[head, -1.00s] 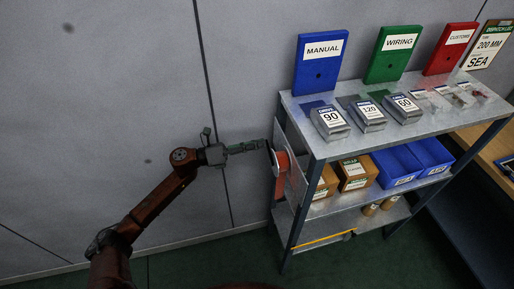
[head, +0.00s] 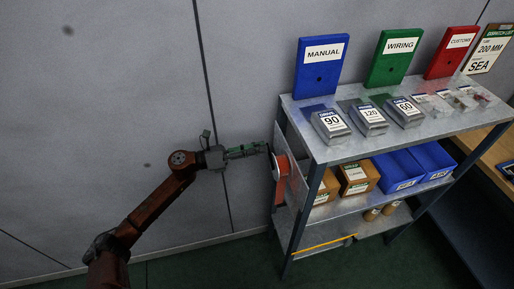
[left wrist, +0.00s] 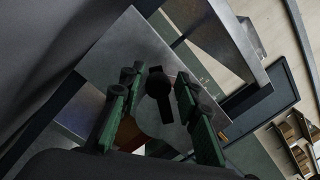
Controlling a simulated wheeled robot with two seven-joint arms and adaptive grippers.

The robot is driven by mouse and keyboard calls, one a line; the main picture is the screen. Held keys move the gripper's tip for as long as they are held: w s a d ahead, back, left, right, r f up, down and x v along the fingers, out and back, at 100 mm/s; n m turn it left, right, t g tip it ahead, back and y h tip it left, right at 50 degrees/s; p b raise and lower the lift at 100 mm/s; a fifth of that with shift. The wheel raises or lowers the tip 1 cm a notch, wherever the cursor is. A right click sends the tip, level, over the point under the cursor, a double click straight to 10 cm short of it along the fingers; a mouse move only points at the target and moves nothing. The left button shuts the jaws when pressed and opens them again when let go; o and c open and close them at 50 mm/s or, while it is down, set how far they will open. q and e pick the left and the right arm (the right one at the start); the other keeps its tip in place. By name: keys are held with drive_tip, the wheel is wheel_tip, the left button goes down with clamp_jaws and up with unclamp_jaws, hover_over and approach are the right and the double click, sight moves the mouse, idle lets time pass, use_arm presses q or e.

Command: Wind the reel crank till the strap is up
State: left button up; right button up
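The orange-red reel (head: 281,179) is mounted on the left end of the metal shelf unit. A dark crank knob (left wrist: 158,83) shows in the left wrist view, with a dark arm below it. My left gripper (head: 269,148) reaches the reel from the left, level with its upper part. In the left wrist view its green fingers (left wrist: 158,88) stand apart, one on each side of the knob, with narrow gaps showing. I cannot tell whether either finger touches it. I cannot make out the strap for certain. My right gripper is in neither view.
The shelf unit (head: 425,130) holds grey labelled boxes on top, with cartons and blue bins (head: 397,170) below. A yellow strip (head: 322,245) runs along the lower shelf. A grey wall (head: 110,110) stands behind my arm. Floor (head: 390,262) is clear in front.

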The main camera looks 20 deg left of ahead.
use_arm(q)
drive_tip(key=shift+o, duration=0.5)
drive_tip(key=shift+a+f, duration=0.1)
drive_tip(key=shift+a, duration=0.1)
drive_tip(key=v, duration=1.1)
drive_tip(key=shift+s+a, duration=0.25)
